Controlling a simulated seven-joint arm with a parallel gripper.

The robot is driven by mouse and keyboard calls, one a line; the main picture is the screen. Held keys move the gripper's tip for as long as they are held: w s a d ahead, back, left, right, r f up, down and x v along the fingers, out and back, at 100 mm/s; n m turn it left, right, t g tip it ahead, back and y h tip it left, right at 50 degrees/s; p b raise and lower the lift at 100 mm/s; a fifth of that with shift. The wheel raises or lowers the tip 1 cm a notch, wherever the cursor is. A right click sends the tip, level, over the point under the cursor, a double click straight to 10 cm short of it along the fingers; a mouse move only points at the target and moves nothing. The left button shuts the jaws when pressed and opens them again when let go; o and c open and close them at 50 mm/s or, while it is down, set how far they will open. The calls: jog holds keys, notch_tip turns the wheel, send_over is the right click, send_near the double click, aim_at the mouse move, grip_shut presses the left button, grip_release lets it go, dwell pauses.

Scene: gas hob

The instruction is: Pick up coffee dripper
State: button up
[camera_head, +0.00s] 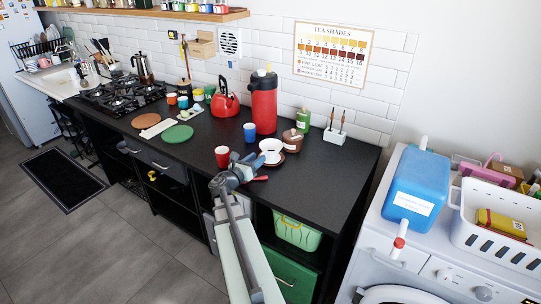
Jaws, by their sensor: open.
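The coffee dripper (270,146) looks like the small white, cup-like piece near the counter's front edge, right of centre. It stands upright, at or above a dark brown round piece; I cannot tell exactly how it rests. My gripper (250,162) is at the counter's front edge, just left of and in front of the dripper. It is open, and no object shows between its jaws. The fingertips are small and partly hidden by the gripper body, so I cannot tell how far they are from the dripper.
A red cup (222,156) stands just left of my gripper, and a blue cup (250,132) behind it. A brown lidded pot (292,140) is close on the dripper's right. A tall red flask (264,105) stands behind. The counter's right end (340,160) is clear.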

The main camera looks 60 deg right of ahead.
jog(key=shift+d, duration=0.8)
grip_shut()
